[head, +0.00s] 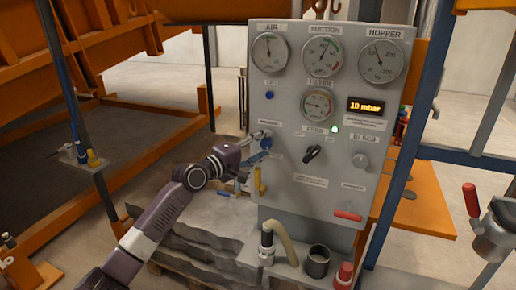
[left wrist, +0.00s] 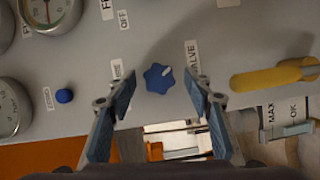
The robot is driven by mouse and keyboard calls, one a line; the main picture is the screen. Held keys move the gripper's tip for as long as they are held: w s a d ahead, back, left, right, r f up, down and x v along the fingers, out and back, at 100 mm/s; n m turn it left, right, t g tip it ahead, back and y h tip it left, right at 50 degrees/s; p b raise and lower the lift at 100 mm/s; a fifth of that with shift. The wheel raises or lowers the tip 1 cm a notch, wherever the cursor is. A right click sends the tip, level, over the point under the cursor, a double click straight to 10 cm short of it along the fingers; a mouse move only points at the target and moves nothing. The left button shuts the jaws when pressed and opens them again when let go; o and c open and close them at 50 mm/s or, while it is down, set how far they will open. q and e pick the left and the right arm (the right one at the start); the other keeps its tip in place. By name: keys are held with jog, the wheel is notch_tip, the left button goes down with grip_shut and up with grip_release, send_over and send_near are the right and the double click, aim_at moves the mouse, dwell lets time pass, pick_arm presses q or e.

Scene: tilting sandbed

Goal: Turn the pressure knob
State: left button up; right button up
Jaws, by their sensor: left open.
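A blue lobed knob (left wrist: 158,78) with a white mark sits on the grey control panel (head: 285,205), between partly covered labels. In the head view the knob (head: 266,143) is small and partly hidden by my left gripper (head: 258,147). My left gripper is open, with its two blue-grey fingers (left wrist: 158,92) to either side of the knob in the left wrist view. I see a gap between each finger and the knob, and no contact. My right gripper is not in view.
Several gauges, a display (head: 366,106) reading 10 mbar, a black selector (head: 312,153) and a grey bleed knob (head: 361,161) share the panel. A yellow handle (left wrist: 275,78) is right of the knob in the wrist view. A blue button (left wrist: 64,96) is left.

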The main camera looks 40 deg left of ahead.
pick_arm(q)
jog(key=shift+s+a, duration=0.1)
jog(key=shift+s, duration=0.5)
jog(key=s+a, duration=0.1)
jog(key=s, duration=0.9)
jog(key=shift+s+a+r, duration=0.25)
jog(key=shift+s+r, duration=0.05)
